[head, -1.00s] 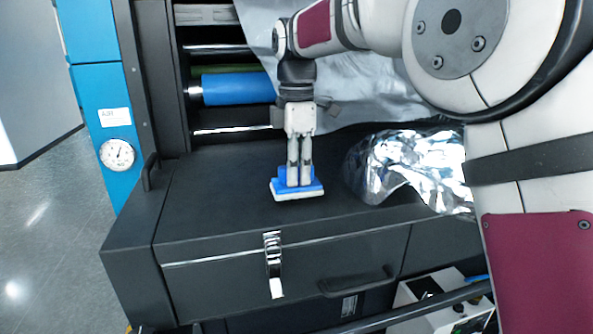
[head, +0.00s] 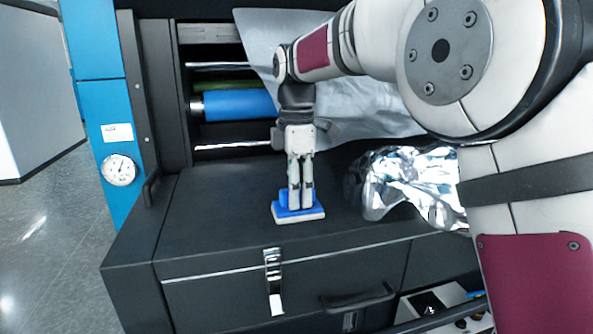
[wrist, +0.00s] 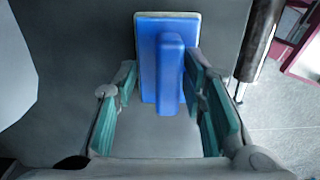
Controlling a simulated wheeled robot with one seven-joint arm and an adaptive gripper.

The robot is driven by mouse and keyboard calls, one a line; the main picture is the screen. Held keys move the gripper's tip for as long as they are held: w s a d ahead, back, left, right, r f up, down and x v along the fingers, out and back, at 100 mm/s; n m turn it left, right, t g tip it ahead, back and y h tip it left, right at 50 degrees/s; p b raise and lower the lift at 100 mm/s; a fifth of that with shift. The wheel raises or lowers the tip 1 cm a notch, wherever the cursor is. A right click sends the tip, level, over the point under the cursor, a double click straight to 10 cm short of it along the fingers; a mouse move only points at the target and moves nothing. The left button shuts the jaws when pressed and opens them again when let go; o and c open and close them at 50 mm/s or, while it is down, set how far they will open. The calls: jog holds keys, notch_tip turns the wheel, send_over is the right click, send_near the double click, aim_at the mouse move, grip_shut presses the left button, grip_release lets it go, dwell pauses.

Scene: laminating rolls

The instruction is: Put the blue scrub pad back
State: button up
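The blue scrub pad (head: 299,213) has a white underside and a raised blue handle. It rests flat, white side down, on the black machine top, close to its front edge. My gripper (head: 300,203) points down over the pad, with its fingertips at the handle. In the wrist view, the pad (wrist: 148,60) lies just past the fingertips. My gripper (wrist: 162,80) is open there, with green-padded fingers on either side of the handle. A gap shows on the left; the right finger is close to the handle, and I cannot tell whether it touches.
Crumpled silver foil (head: 408,185) lies right of the pad. A blue roll (head: 238,103) and a silver sheet (head: 350,105) are behind. A metal latch (head: 273,280) and a black handle (head: 358,298) are on the front face. The machine top left of the pad is clear.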

notch_tip(320, 180, up, 12)
jog(key=b, duration=0.3)
jog(key=s+d+f+m+t, duration=0.3)
jog(key=s+d+m, duration=0.9)
jog(key=s+d, duration=0.2)
jog(key=s+d+f+m+t, duration=0.1)
jog(key=s+d+f+m, duration=0.2)
jog(key=s+f, duration=0.3)
jog(key=s+d+f+m+t, duration=0.1)
jog(key=s+d+f+m, duration=0.2)
jog(key=s+f+m, duration=0.3)
jog(key=shift+s+f+t, duration=0.2)
jog(key=shift+f+t, duration=0.1)
jog(key=shift+f, duration=0.15)
